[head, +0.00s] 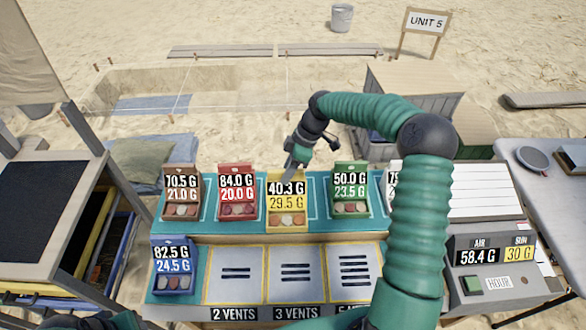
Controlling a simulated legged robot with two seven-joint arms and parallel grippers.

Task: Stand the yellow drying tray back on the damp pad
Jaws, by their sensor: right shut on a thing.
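The yellow drying tray (287,212), labelled 40.3 G and 29.5 G with several round pieces at its front, is upright in the middle of the back row. It is over the teal strip (322,204), which looks like the damp pad. Its bottom edge sits near the strip's front edge; I cannot tell if it touches. My right gripper (290,170) reaches down from behind and above and is shut on the tray's top. The fingertips are partly hidden by the label. At the bottom left only a dark piece of my left arm shows, not its gripper.
Brown (181,208), red (237,208) and green (350,205) trays stand beside it; another is partly behind my right arm. A blue tray (173,282) stands at front left, beside slotted vent panels (237,272). A weight display (490,255) is at right.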

